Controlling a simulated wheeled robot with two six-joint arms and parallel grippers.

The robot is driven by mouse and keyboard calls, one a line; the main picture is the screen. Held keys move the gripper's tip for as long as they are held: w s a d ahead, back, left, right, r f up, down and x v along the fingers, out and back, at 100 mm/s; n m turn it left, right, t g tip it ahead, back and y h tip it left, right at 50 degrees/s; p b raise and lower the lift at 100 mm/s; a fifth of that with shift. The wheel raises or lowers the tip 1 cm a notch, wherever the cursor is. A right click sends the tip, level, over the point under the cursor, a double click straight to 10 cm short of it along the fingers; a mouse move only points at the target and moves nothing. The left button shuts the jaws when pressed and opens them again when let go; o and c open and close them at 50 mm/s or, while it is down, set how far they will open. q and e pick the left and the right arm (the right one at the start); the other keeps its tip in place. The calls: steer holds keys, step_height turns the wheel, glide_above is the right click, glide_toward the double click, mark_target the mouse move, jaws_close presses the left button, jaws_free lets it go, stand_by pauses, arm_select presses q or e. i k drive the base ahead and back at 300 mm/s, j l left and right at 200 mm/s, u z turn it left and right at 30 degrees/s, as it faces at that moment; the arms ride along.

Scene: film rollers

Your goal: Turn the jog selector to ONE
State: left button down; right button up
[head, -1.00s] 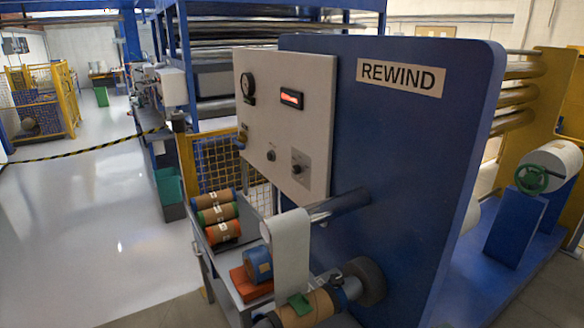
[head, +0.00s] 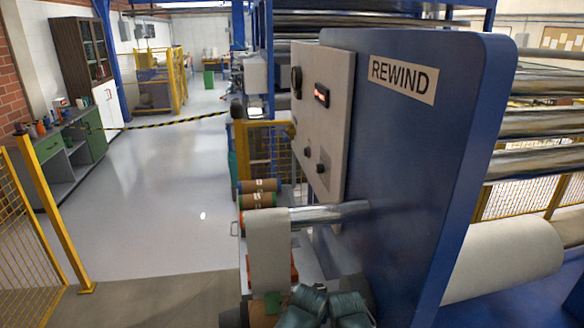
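The light grey control panel (head: 334,100) stands on the left side of the blue REWIND frame and shows at a steep angle. Two small dark knobs sit low on it: an upper left knob (head: 307,152) and a lower right knob (head: 320,168). Their labels and pointer positions are too small to read, so I cannot tell for certain which is the jog selector or where it points. A round black dial (head: 296,80) and a red-lit display (head: 322,95) sit above.
The blue REWIND frame (head: 430,140) blocks the right. A shiny roller (head: 330,213) with a hanging white web (head: 267,250) juts out below the panel. Grey floor (head: 170,190) is open to the left.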

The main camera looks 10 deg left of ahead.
mark_target(319, 168)
steer(key=l+u, duration=0.15)
steer(key=u, duration=1.3)
steer(key=i+j+u, duration=0.15)
steer(key=j+u, duration=0.15)
steer(key=i+j+u, duration=0.3)
steer(key=i+j+z, duration=0.15)
steer(key=i+j, duration=0.35)
steer(key=i+z, duration=0.3)
steer(key=z, duration=0.15)
steer(key=i+z, duration=0.25)
steer(key=z, duration=0.2)
steer(key=i+l+z, duration=0.1)
steer(key=i+z, duration=0.15)
steer(key=z, duration=0.2)
steer(key=i+z, duration=0.3)
steer(key=z, duration=0.15)
steer(key=i+z, duration=0.25)
steer(key=z, duration=0.25)
steer(key=i+j+z, duration=0.2)
steer(key=z, duration=0.25)
steer(key=i, duration=0.05)
